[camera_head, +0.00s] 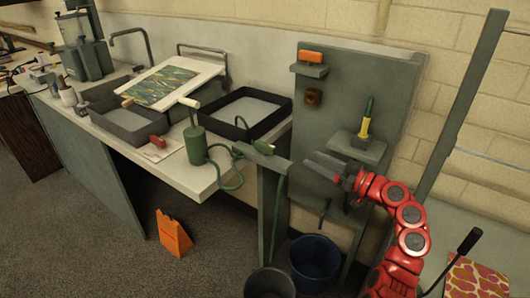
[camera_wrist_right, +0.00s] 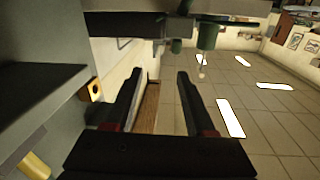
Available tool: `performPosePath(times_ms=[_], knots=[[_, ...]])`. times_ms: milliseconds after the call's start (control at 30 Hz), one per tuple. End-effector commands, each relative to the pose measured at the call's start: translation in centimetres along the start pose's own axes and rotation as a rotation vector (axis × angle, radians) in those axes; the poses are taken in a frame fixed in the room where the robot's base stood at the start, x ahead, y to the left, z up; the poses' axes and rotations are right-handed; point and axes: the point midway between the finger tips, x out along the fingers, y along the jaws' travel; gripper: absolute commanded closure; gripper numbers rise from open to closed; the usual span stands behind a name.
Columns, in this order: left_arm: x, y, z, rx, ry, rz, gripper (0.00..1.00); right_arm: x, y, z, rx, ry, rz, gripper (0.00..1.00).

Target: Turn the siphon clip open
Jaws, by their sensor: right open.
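A green hose (camera_head: 237,183) runs from a dark green canister (camera_head: 195,145) with a pale handle to a grey block (camera_head: 262,158) at the bench's right end, and hangs down beyond it. My left gripper is not in view.
The grey panel (camera_head: 335,90) bears an orange block (camera_head: 311,57) and a shelf with a green-and-yellow tool (camera_head: 366,120). Dark trays (camera_head: 240,135) stand on the bench. A blue bucket (camera_head: 315,262) and a dark bucket (camera_head: 270,284) stand below. An orange stand (camera_head: 173,235) is on the floor.

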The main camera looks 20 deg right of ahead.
Motion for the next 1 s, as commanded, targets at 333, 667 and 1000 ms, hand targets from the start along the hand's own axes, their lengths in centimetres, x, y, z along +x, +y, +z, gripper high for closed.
performPosePath(times_ms=[333,667,1000], knots=[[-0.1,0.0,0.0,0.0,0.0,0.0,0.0,1.3,-2.4,-0.5,-0.068,-0.026,-0.102,0.45],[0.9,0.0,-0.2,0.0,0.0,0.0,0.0,9.1,-3.1,-0.3,-0.064,-0.025,-0.101,0.45],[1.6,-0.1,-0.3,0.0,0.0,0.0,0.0,15.2,-3.5,-0.2,-0.066,-0.023,-0.095,0.45]])
